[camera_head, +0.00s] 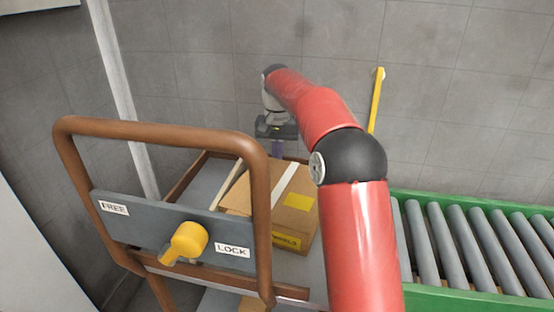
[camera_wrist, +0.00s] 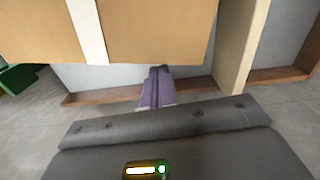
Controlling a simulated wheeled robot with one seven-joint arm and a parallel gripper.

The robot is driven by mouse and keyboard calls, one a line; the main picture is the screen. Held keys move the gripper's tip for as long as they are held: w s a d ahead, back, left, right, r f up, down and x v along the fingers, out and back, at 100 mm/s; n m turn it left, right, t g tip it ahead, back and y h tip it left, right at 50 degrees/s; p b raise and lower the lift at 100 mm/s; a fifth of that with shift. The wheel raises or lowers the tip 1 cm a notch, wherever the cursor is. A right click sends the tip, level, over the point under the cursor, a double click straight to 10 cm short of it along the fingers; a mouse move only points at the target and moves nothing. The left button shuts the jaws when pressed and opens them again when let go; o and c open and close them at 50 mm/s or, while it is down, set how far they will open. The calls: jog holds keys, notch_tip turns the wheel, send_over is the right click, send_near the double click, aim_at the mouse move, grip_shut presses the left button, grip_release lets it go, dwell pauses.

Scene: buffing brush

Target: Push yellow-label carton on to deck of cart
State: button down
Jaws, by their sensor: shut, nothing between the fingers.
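The brown carton (camera_head: 270,215) has a yellow label (camera_head: 298,202) and a white tape strip on top. It appears to sit on the grey deck (camera_head: 207,181) of the cart, behind the cart's handle. My gripper (camera_head: 277,150) is at the carton's far side, pointing down, with purple fingers shut and empty. In the wrist view the fingers (camera_wrist: 157,85) are beside the carton (camera_wrist: 150,30), over the grey deck near its brown rim (camera_wrist: 100,96). I cannot tell whether they touch the carton.
A green roller conveyor (camera_head: 480,245) stands at the right. The cart's brown handle (camera_head: 262,200) carries a FREE/LOCK panel with a yellow knob (camera_head: 187,241). A pale strip (camera_head: 228,184) lies left of the carton. A yellow post (camera_head: 376,100) stands by the wall.

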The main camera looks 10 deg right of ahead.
aim_at(275, 160)
jog(key=shift+s+a, duration=0.15)
jog(key=shift+s, duration=0.25)
jog(key=shift+s, duration=0.1)
jog(key=shift+s+a+b, duration=0.2)
jog(key=shift+s, duration=0.35)
jog(key=shift+s+a+b, duration=0.2)
jog(key=shift+s, duration=0.3)
jog(key=shift+r, duration=0.1)
